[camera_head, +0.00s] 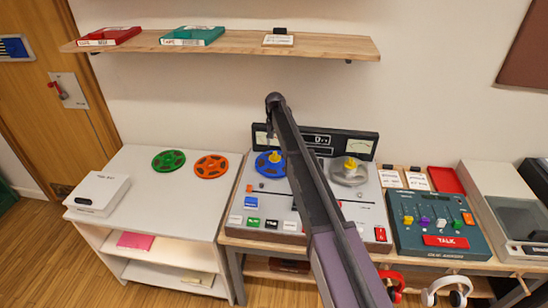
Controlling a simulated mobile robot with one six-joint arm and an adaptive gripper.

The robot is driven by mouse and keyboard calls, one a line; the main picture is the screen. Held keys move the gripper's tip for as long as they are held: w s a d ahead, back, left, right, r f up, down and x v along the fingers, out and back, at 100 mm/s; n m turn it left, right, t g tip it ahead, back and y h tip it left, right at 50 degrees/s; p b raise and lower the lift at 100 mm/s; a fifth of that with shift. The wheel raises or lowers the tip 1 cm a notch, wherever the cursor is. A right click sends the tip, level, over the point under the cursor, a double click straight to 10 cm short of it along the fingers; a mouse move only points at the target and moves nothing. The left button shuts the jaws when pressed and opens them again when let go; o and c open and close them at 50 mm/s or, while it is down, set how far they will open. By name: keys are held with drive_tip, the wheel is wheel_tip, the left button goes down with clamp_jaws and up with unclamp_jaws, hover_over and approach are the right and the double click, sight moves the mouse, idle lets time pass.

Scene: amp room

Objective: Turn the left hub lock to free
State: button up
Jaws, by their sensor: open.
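The tape deck (257,191) stands on the wooden bench. Its left hub carries a blue reel (263,167) with a yellow hub lock (275,157) at its centre. Its right hub carries a grey metal reel (342,174) with another yellow hub lock (350,163). The blue reel is partly covered by my arm, which crosses the deck from the lower right to above the meters. I cannot make out whether the left lock is turned to locked or free. I cannot make out my gripper's fingers; no contact with either lock shows.
A white cabinet (150,215) at left holds green (168,161) and orange (211,167) reels and a white box (98,193). A mixer (437,238) with a red TALK button and headphones (448,285) are at right. A shelf (240,42) hangs above.

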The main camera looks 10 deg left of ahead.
sight(275, 153)
drive_tip(key=shift+f+b, duration=2.7)
drive_tip(key=shift+f, duration=0.3)
